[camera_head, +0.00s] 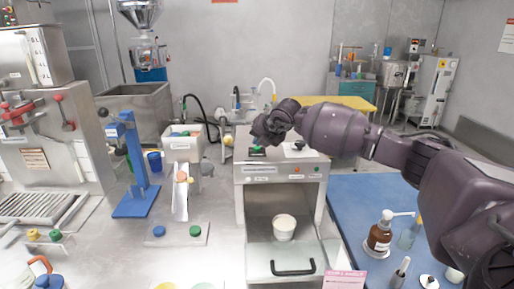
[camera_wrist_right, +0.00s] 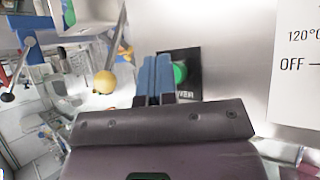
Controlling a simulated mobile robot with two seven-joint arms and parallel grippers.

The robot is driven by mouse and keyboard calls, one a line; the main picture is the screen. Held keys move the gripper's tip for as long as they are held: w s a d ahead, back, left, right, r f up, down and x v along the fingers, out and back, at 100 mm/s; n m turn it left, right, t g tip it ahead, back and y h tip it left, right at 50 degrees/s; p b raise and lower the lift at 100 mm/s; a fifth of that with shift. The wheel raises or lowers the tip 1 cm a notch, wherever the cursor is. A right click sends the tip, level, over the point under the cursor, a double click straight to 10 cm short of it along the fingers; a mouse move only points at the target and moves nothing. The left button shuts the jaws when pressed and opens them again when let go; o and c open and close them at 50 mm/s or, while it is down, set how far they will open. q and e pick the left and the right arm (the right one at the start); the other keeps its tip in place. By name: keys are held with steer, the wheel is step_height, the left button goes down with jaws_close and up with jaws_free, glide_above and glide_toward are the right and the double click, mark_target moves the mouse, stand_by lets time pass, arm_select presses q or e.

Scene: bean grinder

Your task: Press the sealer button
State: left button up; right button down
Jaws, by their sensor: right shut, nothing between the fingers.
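The sealer appears to be the white box-shaped machine (camera_head: 312,165) in the middle of the counter, with a white cup (camera_head: 284,226) in its open bay. A green button (camera_head: 257,151) on a dark plate is on its top at the left; the green button also shows in the right wrist view (camera_wrist_right: 180,73). My right gripper (camera_head: 258,138) is over that plate. In the right wrist view its blue fingertips (camera_wrist_right: 155,75) are shut with nothing between them, just left of the button and partly over the plate. I cannot tell whether they touch it. My left gripper is not in view.
A yellow ball knob (camera_head: 228,141) sits just left of the machine; it shows close to the fingers in the right wrist view (camera_wrist_right: 105,82). A dial (camera_head: 298,146) is on the machine's top right. A blue mat (camera_head: 352,205) with a brown pump bottle (camera_head: 380,236) lies to the right.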

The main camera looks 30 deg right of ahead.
steer(key=shift+r, duration=0.6)
steer(key=shift+r+p, duration=0.35)
